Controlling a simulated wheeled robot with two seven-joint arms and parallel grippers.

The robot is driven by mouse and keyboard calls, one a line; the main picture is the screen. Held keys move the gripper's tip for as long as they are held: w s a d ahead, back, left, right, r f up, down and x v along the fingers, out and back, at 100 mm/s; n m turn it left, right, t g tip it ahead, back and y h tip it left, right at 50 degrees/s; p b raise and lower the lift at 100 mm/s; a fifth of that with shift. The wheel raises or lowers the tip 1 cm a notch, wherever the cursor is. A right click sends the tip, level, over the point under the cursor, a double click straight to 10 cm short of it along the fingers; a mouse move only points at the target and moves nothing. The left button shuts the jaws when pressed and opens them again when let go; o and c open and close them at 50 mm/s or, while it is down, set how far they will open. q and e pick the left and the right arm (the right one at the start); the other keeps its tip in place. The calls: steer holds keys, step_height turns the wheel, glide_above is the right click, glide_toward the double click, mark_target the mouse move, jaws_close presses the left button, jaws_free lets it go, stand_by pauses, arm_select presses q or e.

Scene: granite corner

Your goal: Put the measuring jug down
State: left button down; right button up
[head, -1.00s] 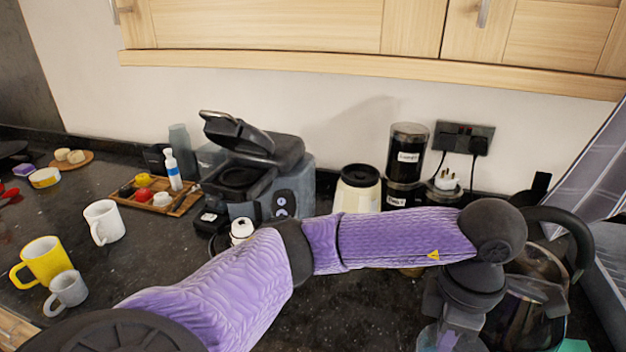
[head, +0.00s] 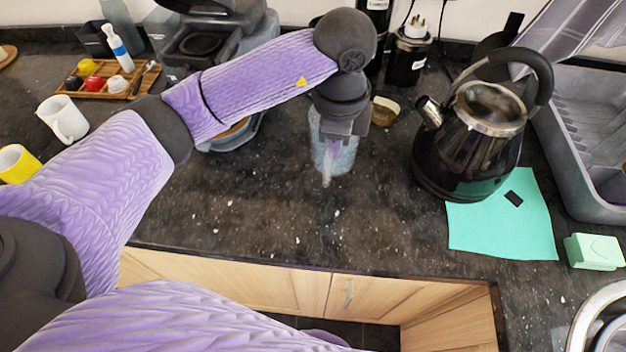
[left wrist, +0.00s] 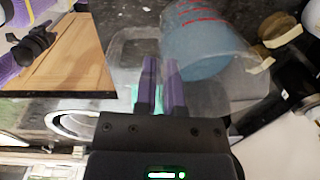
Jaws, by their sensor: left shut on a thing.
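The measuring jug (head: 326,160) is clear plastic and looks bluish. In the head view it is at the centre, over the dark counter and left of the kettle, partly hidden by my left gripper (head: 338,140). In the left wrist view the jug (left wrist: 208,42) shows red marks and blue inside. The purple fingers of my left gripper (left wrist: 160,85) are close together on its clear handle side. I cannot tell whether the jug's base touches the counter (head: 260,210). My right gripper is out of view.
A black kettle (head: 465,145) stands right of the jug, by a turquoise cloth (head: 500,235). A grey dish rack (head: 585,130) is further right.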

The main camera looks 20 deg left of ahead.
arm_select(q)
step_height(320, 180, down, 10)
steer(key=shift+r+b, duration=0.2)
steer(key=shift+b, duration=0.6)
steer(key=c, duration=0.7)
jaws_free()
steer(key=shift+f, duration=0.15)
steer(key=shift+c, duration=0.2)
step_height(320, 180, up, 12)
steer(key=p, duration=1.1)
steer(key=shift+s, duration=0.2)
steer(key=shift+d, duration=0.1)
